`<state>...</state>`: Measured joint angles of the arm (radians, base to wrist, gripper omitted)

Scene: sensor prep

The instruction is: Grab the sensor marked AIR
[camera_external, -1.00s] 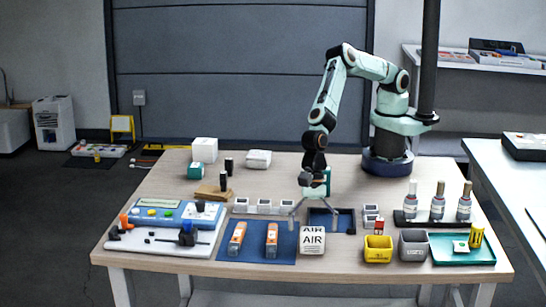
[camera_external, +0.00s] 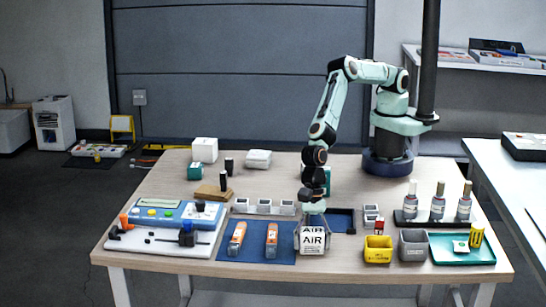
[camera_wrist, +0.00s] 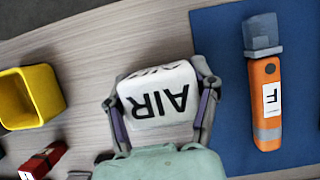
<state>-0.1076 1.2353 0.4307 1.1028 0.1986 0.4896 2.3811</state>
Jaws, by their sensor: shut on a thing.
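The white sensor marked AIR (camera_external: 313,241) stands near the table's front edge, just right of the blue mat. In the wrist view its AIR face (camera_wrist: 158,98) fills the space between the two fingers. My gripper (camera_external: 312,236) is down around it, with one finger against each side. In the wrist view my gripper (camera_wrist: 160,100) is shut on the sensor. The sensor appears to rest on the table; I cannot tell whether there is any gap below it.
The blue mat (camera_external: 254,257) with two orange devices (camera_external: 237,239) lies to the left. A yellow bin (camera_external: 378,249) and a grey bin (camera_external: 413,245) stand to the right, with a teal tray (camera_external: 480,257) beyond. A dark blue tray (camera_external: 343,221) sits behind my gripper.

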